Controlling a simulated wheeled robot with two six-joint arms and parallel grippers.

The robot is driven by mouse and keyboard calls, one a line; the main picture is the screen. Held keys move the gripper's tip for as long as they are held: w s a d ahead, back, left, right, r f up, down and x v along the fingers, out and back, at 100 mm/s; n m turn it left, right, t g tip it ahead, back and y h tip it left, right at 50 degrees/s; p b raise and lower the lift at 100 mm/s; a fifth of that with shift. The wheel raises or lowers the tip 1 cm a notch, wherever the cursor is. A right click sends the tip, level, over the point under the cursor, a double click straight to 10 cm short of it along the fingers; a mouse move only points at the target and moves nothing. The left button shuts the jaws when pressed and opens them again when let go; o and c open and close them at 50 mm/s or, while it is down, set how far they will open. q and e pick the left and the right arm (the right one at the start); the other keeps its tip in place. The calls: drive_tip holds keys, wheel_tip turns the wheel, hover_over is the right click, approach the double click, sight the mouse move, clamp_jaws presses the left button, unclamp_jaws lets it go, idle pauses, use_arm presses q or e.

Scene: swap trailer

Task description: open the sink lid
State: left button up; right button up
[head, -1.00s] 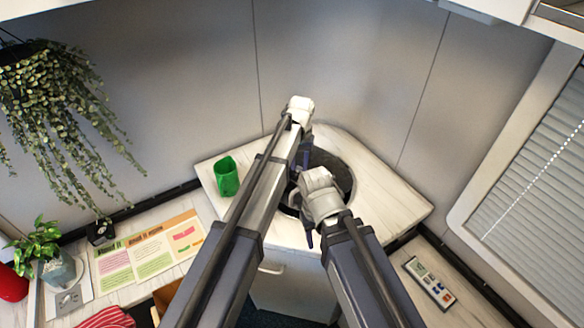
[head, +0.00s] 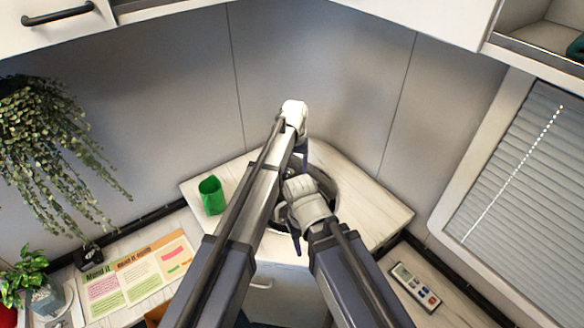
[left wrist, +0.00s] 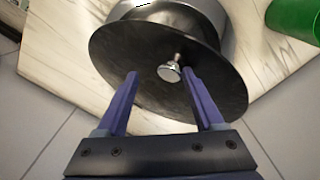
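The round dark lid (left wrist: 150,95) with a silver knob (left wrist: 169,72) fills the middle of the left wrist view. It looks tilted, and a silver rim and dark inner wall of the sink (left wrist: 205,15) show beyond its edge. My left gripper (left wrist: 159,74) is open, its fingertips apart on either side of the knob in the picture; contact cannot be told. In the head view the left gripper (head: 301,160) hangs over the corner counter. My right gripper (head: 297,248) is lower, in front of the round sink area; its fingers are mostly hidden. The arms hide much of the lid there.
Wall panels rise close behind. A poster (head: 135,275) lies on the left worktop, and a remote control (head: 415,286) on the right one. Cabinets hang above.

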use_arm(q)
drive_tip(key=shift+a, duration=0.15)
drive_tip(key=shift+a+r+p, duration=0.1)
drive_tip(key=shift+r+p, duration=0.3)
wheel_tip(320, 180, up, 7)
drive_tip(key=p, duration=0.7)
drive_tip(key=shift+c, duration=0.3)
